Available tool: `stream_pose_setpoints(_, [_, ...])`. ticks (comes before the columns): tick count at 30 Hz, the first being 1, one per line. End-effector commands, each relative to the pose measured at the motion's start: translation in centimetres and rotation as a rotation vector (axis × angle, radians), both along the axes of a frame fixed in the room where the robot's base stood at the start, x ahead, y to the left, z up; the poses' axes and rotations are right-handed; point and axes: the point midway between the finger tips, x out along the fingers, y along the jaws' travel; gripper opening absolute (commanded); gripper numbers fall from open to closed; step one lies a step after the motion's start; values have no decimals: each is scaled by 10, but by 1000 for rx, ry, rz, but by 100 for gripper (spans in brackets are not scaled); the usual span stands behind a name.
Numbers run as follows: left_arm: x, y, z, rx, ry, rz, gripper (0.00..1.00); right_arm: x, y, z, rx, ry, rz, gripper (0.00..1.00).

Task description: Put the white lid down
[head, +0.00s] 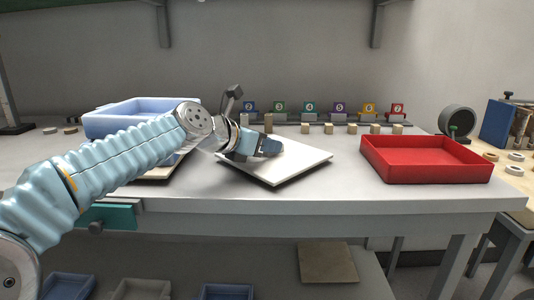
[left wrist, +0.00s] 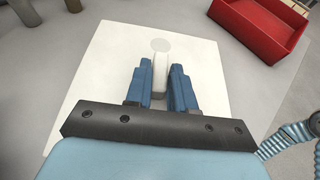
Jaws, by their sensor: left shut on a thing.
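The white lid (head: 300,160) is a flat square plate at the middle of the grey table, left of the red tray. My left gripper (head: 268,147) reaches over it from the left. In the left wrist view the lid (left wrist: 110,75) spreads out under the gripper, and its upright white handle (left wrist: 160,72) stands between the two blue fingers. The left gripper (left wrist: 160,80) is shut on this handle. The lid lies on the tabletop or very close above it; I cannot tell which. My right gripper is not in view.
The red tray (head: 426,171) stands on the right, with a bare strip of table (head: 348,180) between it and the lid. A blue bin (head: 112,121) stands at the back left, partly behind my arm. Numbered stands (head: 310,108) and small blocks (head: 351,128) line the back.

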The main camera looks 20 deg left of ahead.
Motion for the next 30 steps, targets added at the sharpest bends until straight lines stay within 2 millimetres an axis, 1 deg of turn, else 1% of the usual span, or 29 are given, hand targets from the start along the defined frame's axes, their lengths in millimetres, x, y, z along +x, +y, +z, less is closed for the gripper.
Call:
stream_pose_setpoints(1, [0,1,-6,-1,-3,2,0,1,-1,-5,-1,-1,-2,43])
stream_pose_setpoints(8, [0,0,-4,0,-4,1,0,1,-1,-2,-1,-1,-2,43])
stream_pose_setpoints(11, [0,0,-7,-2,-4,1,0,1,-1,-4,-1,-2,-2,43])
stream_pose_setpoints(12, [0,0,-9,0,-1,0,25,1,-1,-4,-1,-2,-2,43])
stream_pose_setpoints(17, [0,0,-8,0,-1,0,49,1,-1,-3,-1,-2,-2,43])
stream_pose_setpoints(24, [0,0,-8,0,-1,1,49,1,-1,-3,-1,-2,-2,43])
stream_pose_setpoints(27, [-1,1,-4,1,-3,1,49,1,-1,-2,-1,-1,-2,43])
stream_pose_setpoints(30, [-12,7,1,0,-2,3,49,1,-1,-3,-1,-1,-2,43])
